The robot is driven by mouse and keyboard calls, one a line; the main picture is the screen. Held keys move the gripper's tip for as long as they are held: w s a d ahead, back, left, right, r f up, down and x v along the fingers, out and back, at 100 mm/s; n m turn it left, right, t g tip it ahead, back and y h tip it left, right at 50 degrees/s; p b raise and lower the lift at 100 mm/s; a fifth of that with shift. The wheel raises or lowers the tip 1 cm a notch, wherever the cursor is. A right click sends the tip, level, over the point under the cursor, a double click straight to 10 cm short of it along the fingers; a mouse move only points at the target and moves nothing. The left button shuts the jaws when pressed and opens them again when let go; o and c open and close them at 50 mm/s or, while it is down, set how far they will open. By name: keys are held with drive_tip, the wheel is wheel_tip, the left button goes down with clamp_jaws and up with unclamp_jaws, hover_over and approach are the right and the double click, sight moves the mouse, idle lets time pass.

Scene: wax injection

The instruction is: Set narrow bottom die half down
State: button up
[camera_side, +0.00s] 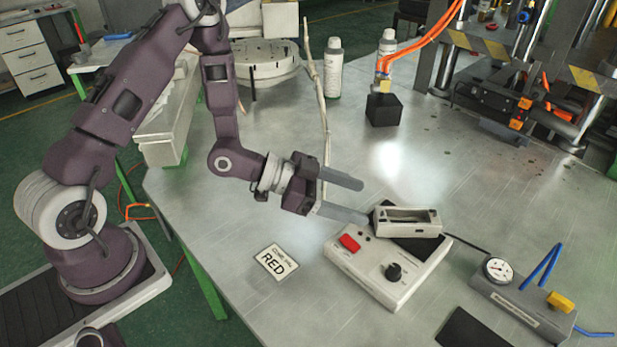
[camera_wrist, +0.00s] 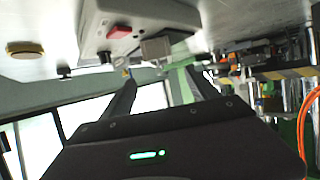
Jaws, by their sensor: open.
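A pale grey rectangular die half with a long hollow in its top (camera_side: 408,231) lies on the dark pad at the back right of a white control box (camera_side: 372,277). I take it for the narrow bottom die half. My gripper (camera_side: 365,202) is open and empty, its two fingers reaching right, just left of and above the die half, apart from it. In the wrist view the white box (camera_wrist: 160,12) is at the top, upside down. A small grey block, probably the die half (camera_wrist: 155,49), shows beyond my open fingers (camera_wrist: 161,75).
The white box has a red switch (camera_side: 349,243) and a black knob (camera_side: 393,272). A card reading RED (camera_side: 278,263) lies to its left. A gauge unit (camera_side: 515,295) stands to its right. A black block (camera_side: 383,110) stands behind. The table between is mostly clear.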

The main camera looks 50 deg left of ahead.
drive_tip(key=s+a+r+n+g+y, duration=0.1)
drive_tip(key=s+a+r+n+y, duration=0.2)
drive_tip(key=a+r+y, duration=0.7)
drive_tip(key=s+r+n+g, duration=0.1)
drive_tip(key=s+r+n, duration=0.2)
drive_tip(key=s, duration=0.8)
drive_tip(key=s+r+n+g, duration=0.2)
drive_tip(key=s+r, duration=0.3)
drive_tip(key=s, duration=0.6)
drive_tip(key=shift+a+n, duration=0.3)
drive_tip(key=shift+n, duration=0.2)
drive_tip(key=shift+r, duration=0.1)
drive_tip(key=shift+c, duration=0.4)
